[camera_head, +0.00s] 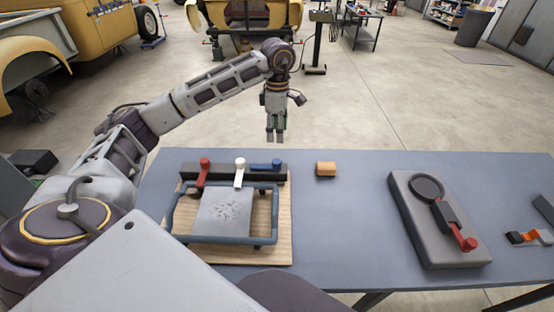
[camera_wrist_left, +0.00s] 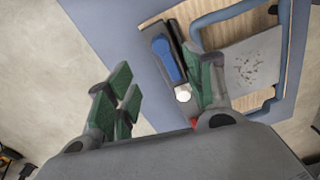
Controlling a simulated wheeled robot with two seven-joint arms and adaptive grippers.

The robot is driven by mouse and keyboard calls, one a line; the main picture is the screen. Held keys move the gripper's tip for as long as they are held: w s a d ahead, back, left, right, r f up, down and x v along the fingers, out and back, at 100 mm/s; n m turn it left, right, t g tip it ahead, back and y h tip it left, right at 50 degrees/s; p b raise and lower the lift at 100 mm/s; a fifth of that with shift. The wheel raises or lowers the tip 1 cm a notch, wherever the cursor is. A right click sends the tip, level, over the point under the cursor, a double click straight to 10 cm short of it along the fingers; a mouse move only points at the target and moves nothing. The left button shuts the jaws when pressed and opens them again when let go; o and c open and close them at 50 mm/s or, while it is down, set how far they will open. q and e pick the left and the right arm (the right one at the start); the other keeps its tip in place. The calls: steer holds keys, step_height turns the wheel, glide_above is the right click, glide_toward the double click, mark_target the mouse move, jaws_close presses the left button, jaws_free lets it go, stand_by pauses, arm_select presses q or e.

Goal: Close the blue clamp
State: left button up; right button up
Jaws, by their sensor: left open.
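The blue clamp (camera_head: 265,163) is at the right end of a dark bar (camera_head: 222,171) at the back of the fixture. Its blue lever lies along the bar, while the red clamp (camera_head: 203,174) and white clamp (camera_head: 239,174) reach across it towards the plate. My left gripper (camera_head: 276,137) hangs above and behind the blue clamp, pointing down, open and empty. In the left wrist view, the blue lever (camera_wrist_left: 167,60) shows between the spread green-padded fingers (camera_wrist_left: 165,76), nearer the right finger. I cannot tell whether they touch. My right gripper is out of view.
The fixture stands on a wooden board (camera_head: 283,225) with a blue-grey frame (camera_head: 222,240) around a speckled metal plate (camera_head: 222,211). A tan block (camera_head: 326,169) lies to the right. Further right is a grey device with a red-tipped lever (camera_head: 440,222). The table between is clear.

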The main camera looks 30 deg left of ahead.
mark_target(277, 161)
arm_select(q)
steer(key=f+p, duration=0.1)
steer(key=f, duration=1)
steer(key=shift+s+f, duration=0.15)
steer(key=shift+s, duration=0.05)
steer(key=shift+f, duration=0.8)
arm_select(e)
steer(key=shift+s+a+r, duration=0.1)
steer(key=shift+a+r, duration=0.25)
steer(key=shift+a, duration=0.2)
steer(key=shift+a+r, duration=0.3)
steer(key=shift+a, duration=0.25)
arm_select(q)
steer(key=shift+c, duration=0.3)
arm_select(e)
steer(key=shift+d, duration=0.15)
arm_select(q)
steer(key=c, duration=0.7)
jaws_close()
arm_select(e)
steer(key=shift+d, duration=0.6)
